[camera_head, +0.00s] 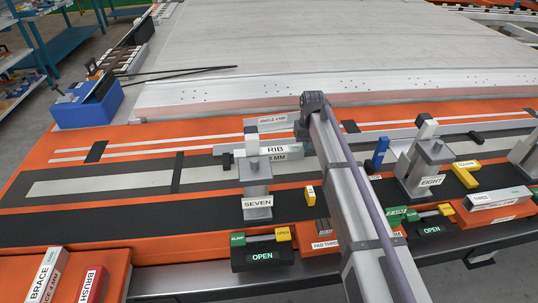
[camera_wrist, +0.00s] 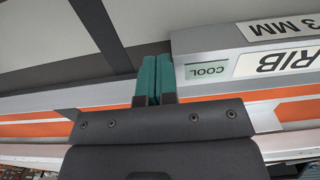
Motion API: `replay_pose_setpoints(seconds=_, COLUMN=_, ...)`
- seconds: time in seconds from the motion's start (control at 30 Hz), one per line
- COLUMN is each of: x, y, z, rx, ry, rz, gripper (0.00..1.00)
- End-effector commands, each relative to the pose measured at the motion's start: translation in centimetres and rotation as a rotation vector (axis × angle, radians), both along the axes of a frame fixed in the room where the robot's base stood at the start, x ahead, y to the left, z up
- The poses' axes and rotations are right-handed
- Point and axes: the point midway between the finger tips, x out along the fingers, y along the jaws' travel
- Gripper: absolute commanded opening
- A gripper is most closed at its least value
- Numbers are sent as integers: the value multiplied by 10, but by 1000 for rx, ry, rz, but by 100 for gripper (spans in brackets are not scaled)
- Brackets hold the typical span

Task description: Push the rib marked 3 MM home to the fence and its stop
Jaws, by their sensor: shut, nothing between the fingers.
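The grey rib (camera_head: 291,152), marked RIB 3 MM, lies on the orange bed behind clamp SEVEN (camera_head: 257,180), which hides part of it. In the wrist view the rib (camera_wrist: 212,42) fills the upper right, with a small COOL label at its end. My gripper (camera_wrist: 155,62) has its teal fingers shut and empty, right beside that rib end; I cannot tell whether they touch it. In the head view the fingers are hidden behind the rib and my arm. A blue stop (camera_head: 379,153) stands right of my arm. A long grey bar (camera_head: 420,131) behind it may be the fence.
Green-and-yellow switch boxes (camera_head: 262,252) line the front edge. The bed left of the rib is mostly clear.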

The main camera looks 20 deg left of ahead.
Motion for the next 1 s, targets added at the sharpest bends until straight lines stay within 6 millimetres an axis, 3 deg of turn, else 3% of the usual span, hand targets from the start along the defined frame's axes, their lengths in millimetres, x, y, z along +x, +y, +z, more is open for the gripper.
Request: replay_pose_setpoints(seconds=1.0, x=-8, y=16, z=0, rx=0, ry=0, rz=0, gripper=0)
